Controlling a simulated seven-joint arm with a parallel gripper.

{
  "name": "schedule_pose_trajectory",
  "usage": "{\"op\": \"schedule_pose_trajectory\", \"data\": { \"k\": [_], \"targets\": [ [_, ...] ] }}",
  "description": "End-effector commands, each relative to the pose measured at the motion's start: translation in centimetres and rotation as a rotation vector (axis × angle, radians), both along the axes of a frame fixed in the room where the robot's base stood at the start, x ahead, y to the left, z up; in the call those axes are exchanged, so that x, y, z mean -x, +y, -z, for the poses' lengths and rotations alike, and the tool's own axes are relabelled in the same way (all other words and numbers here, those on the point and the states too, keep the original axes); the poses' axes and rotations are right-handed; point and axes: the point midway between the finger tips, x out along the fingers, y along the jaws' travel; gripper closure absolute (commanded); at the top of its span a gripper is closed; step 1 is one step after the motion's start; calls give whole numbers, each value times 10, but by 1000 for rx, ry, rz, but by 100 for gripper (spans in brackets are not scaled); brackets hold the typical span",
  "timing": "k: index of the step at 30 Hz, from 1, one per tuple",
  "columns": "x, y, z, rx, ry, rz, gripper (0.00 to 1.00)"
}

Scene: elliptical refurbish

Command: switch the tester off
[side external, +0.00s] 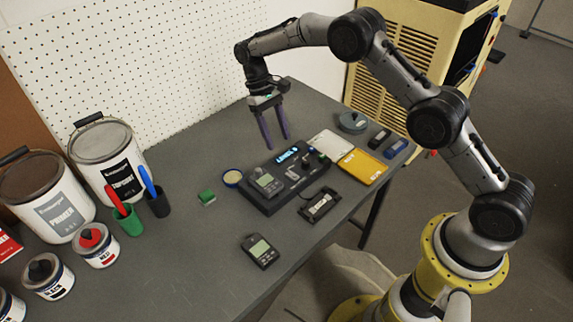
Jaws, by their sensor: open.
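The tester (262,194) looks to be the dark flat console in the middle of the table, with a lit blue display (287,156) at its back edge. A small grey device with a pale screen (267,184) sits on its left part. Small controls show on its right part, too small to tell which is the switch. My gripper (276,143) points down above the back left edge of the console. Its two purple fingers are apart with nothing between them, and it appears clear of the console.
A second grey device (259,251) lies in front. A black holder (319,205), a yellow tray (362,166) and a white tray (331,144) lie to the right. A green block (207,197) and a round tin (232,177) lie left. Paint cans (108,165) stand far left.

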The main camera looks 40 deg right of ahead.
Motion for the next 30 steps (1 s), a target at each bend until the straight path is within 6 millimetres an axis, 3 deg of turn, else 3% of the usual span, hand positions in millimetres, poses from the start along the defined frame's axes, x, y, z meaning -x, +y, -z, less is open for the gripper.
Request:
{"op": "schedule_pose_trajectory", "data": {
  "k": [9, 15, 28, 30],
  "targets": [
    [25, 0, 58, 0, 4, -1, 43],
    [34, 0, 80, 0, 0, -1, 43],
    [37, 0, 89, 0, -1, 0, 43],
    [37, 0, 89, 0, -1, 0, 53]
  ]
}}
